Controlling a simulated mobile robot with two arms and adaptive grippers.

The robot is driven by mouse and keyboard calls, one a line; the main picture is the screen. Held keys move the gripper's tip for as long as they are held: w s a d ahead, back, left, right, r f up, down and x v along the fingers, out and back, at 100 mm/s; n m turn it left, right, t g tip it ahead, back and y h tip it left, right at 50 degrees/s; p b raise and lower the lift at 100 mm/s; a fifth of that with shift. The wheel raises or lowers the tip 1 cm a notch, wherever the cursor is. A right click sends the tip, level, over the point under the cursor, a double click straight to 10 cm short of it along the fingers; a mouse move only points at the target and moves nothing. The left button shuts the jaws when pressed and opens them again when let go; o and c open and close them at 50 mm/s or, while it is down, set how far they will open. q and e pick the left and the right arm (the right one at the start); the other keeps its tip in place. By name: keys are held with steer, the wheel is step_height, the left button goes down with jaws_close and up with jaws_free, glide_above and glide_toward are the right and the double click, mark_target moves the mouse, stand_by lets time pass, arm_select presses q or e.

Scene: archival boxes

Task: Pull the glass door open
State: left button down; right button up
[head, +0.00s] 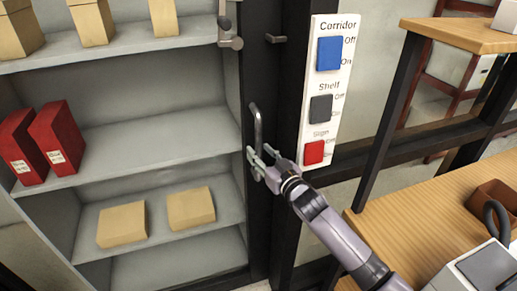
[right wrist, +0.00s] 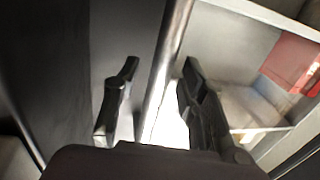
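The glass door's upright metal handle (head: 258,124) stands at the right edge of the shelf unit, beside a dark frame. The clear pane itself is hard to make out; the shelves show through there. My right gripper (head: 262,160) is at the lower part of the handle. In the right wrist view, the handle bar (right wrist: 166,75) runs between the two black fingers of my right gripper (right wrist: 158,82), which are apart. The bar is closer to the right finger; I cannot tell if it touches. My left gripper is not in view.
The shelves hold red boxes (head: 56,138) and tan boxes (head: 122,224). A grey metal fitting (head: 230,38) sits above the handle. A switch panel (head: 325,90) with blue, dark and red switches is on the right. A wooden table (head: 410,212) stands at lower right, near my right arm.

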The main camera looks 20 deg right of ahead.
steer(key=shift+x, duration=0.85)
steer(key=shift+c, duration=0.5)
jaws_close()
